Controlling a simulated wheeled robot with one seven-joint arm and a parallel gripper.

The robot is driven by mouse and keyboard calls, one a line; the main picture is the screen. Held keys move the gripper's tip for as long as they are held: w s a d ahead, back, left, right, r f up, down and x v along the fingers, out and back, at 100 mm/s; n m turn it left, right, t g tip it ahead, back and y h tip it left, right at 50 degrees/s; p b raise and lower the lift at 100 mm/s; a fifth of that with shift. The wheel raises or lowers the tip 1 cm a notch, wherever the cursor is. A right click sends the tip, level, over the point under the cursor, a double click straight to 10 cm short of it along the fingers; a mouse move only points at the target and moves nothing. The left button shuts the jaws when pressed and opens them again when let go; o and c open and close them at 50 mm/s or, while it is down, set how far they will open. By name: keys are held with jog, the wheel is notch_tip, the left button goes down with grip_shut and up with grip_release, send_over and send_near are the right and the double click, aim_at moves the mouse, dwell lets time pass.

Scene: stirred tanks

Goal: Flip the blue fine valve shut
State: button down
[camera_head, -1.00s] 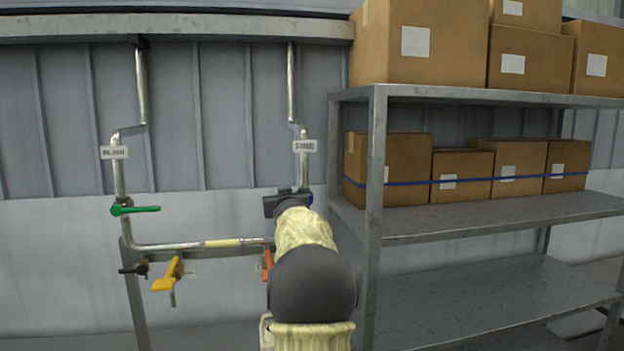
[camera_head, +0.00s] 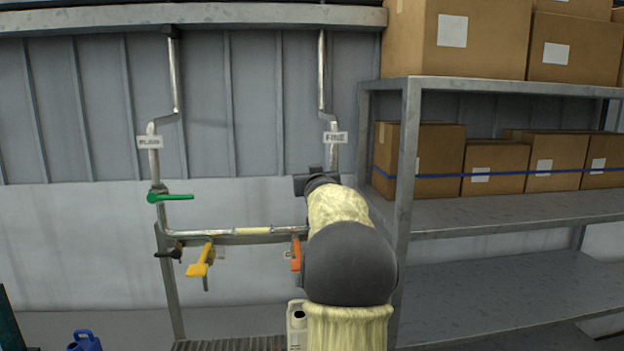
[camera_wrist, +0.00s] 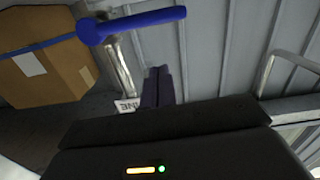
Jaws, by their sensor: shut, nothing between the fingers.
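The blue fine valve's lever (camera_wrist: 140,24) shows in the wrist view, at the top. It lies nearly crosswise to its metal pipe (camera_wrist: 122,65). The inverted FINE label (camera_wrist: 125,106) is on the same pipe. My gripper (camera_wrist: 160,72) is shut and empty; its dark fingers are below the lever in this view, with a visible gap. In the head view my gripper (camera_head: 308,184) is at the right-hand pipe, under the FINE label (camera_head: 335,137). My wrist and gripper hide the blue lever there.
A green lever (camera_head: 170,197) is on the left pipe. A yellow lever (camera_head: 200,262) and an orange lever (camera_head: 296,254) hang below the crossbar. A metal shelf (camera_head: 412,150) with boxes stands close on the right.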

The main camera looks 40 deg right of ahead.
jog(key=b+v, duration=0.1)
jog(key=v, duration=0.8)
jog(key=shift+b, duration=0.35)
